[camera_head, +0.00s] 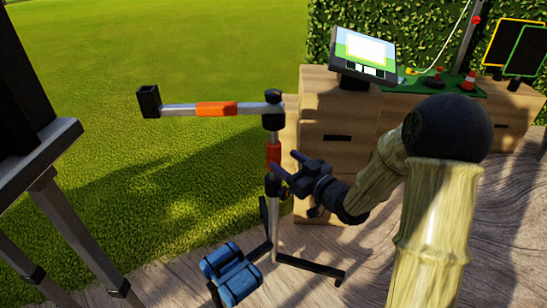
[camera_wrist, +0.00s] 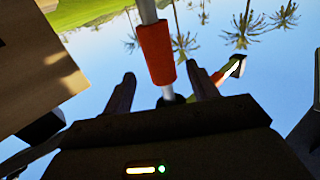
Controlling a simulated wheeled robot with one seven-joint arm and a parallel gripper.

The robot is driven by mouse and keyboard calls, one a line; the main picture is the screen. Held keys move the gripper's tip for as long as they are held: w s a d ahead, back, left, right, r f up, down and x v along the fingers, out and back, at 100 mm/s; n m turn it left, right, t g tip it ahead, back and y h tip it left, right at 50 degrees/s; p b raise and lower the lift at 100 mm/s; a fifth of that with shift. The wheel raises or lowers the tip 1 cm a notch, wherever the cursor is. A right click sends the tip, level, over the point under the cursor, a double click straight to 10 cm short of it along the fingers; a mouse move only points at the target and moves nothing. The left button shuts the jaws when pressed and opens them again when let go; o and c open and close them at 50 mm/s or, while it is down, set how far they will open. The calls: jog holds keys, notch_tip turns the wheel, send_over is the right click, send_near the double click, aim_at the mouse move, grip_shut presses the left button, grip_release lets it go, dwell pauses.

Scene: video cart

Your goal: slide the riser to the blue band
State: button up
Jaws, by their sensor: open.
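A stand beside the wooden cabinet has a pale metal riser (camera_head: 274,184) with an orange-red sleeve (camera_head: 273,152). A horizontal arm with an orange grip (camera_head: 217,108) is joined at its top by a black clamp. My gripper (camera_head: 285,165) is open at the riser, by the sleeve's lower part. In the wrist view, the sleeve (camera_wrist: 156,52) shows between the two spread fingers of my gripper (camera_wrist: 162,82); neither finger clearly touches it. I cannot tell how deep it sits between them. I can make out no blue band on the riser.
A blue sandbag (camera_head: 231,274) lies on the stand's base legs. The wooden cabinet (camera_head: 340,118) stands right behind my gripper, with a tilted monitor (camera_head: 363,50) on top. A dark-topped stand (camera_head: 35,150) is at left. Grass (camera_head: 150,60) lies open beyond.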

aim_at(279, 156)
jog(key=b+x, duration=0.1)
jog(key=x, duration=0.5)
jog(key=shift+b, duration=0.35)
grip_shut()
